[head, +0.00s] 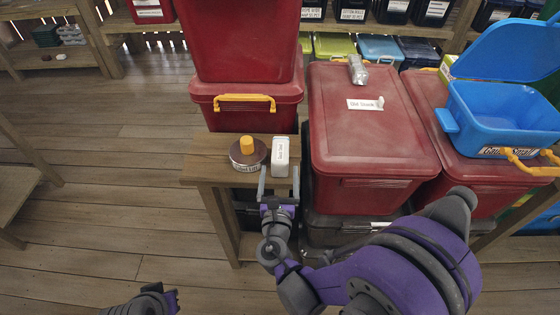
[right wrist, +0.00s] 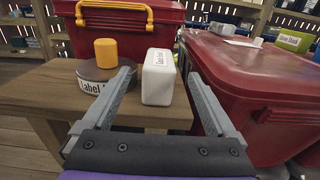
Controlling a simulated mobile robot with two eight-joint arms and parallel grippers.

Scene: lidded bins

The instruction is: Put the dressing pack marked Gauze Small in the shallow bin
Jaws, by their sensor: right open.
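A small white pack (head: 281,142) stands upright on a wooden stand, its label too small to read surely. It also shows in the right wrist view (right wrist: 158,85), centred between my fingers. My right gripper (head: 279,181) is open and empty, its fingertips just on the near side of the pack, one finger to each side. An open blue bin (head: 455,100) with its lid (head: 510,50) raised sits on a red lidded box at the right. It looks shallow; its front label is partly hidden.
A dark round tin with a yellow knob (head: 246,145) stands close left of the pack on the wooden stand (head: 205,165). Large red lidded boxes (head: 365,140) rise behind and right; one bears a small grey item (head: 357,69). Open floor lies left.

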